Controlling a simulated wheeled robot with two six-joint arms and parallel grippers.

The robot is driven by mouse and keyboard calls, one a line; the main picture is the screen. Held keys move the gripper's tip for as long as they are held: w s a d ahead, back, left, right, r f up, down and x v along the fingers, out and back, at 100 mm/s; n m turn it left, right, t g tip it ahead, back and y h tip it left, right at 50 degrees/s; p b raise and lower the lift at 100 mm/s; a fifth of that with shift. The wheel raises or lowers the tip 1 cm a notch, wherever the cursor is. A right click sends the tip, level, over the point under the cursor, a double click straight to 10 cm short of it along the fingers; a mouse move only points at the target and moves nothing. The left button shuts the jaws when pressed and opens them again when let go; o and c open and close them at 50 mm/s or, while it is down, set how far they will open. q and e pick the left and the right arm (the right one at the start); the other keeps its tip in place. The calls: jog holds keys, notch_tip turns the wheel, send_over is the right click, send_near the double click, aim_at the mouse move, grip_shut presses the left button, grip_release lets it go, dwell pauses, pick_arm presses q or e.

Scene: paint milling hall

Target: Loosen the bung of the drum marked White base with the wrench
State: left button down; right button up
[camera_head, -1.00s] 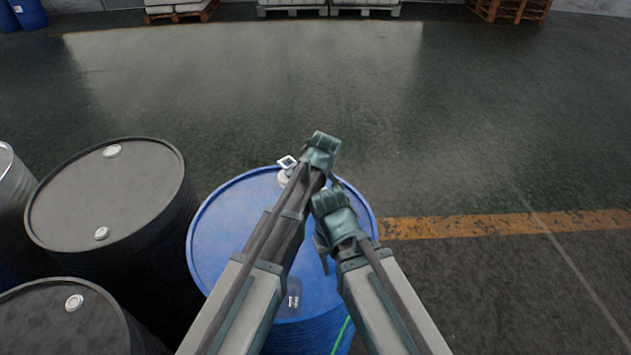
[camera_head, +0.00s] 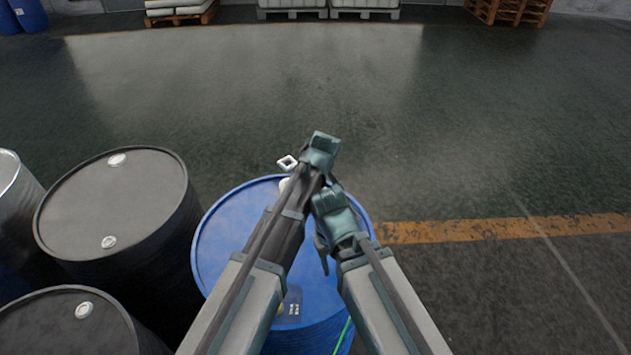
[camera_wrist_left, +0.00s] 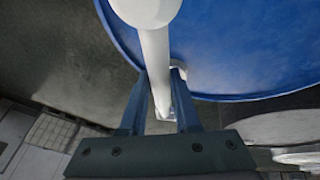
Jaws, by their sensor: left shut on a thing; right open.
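The blue drum (camera_head: 230,240) stands upright at the middle bottom of the head view, partly covered by my arms. A small label (camera_head: 292,303) on it is too small to read. My left gripper (camera_head: 320,150) is over the drum's far rim. In the left wrist view its fingers (camera_wrist_left: 158,85) are shut on the pale wrench (camera_wrist_left: 154,55). The wrench's square end (camera_head: 287,162) shows left of the gripper in the head view. A white fitting (camera_head: 284,184), perhaps the bung, is mostly hidden just below that end; contact cannot be told. My right gripper (camera_head: 331,207) is open, close beside my left arm.
Two dark drums (camera_head: 75,215) (camera_head: 40,330) and a silver drum (camera_head: 15,195) stand close on the left. The floor (camera_head: 450,120) beyond and to the right is clear, with an orange line (camera_head: 500,228). Pallets (camera_head: 510,8) stand far back.

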pick_arm(q)
jog(key=shift+s+d, duration=0.25)
jog(key=shift+d, duration=0.05)
pick_arm(e)
jog(key=shift+w+a, duration=0.2)
jog(key=shift+w, duration=0.1)
pick_arm(q)
notch_tip(320, 180, down, 6)
jog(key=a+m+b, duration=0.1)
jog(key=a+b, duration=0.1)
jog(key=b, duration=0.4)
jog(key=shift+s+f+h, duration=0.15)
jog(key=shift+s+h, duration=0.1)
jog(key=shift+h, duration=0.15)
pick_arm(e)
jog(key=shift+s+d+f, duration=0.1)
jog(key=shift+s+f, duration=0.05)
jog(key=shift+f, duration=1.45)
jog(key=shift+s+d+f, duration=0.1)
jog(key=shift+f, duration=1.45)
pick_arm(q)
jog(key=shift+f+b, duration=0.2)
jog(key=shift+b, duration=0.2)
pick_arm(e)
jog(key=shift+f, duration=0.25)
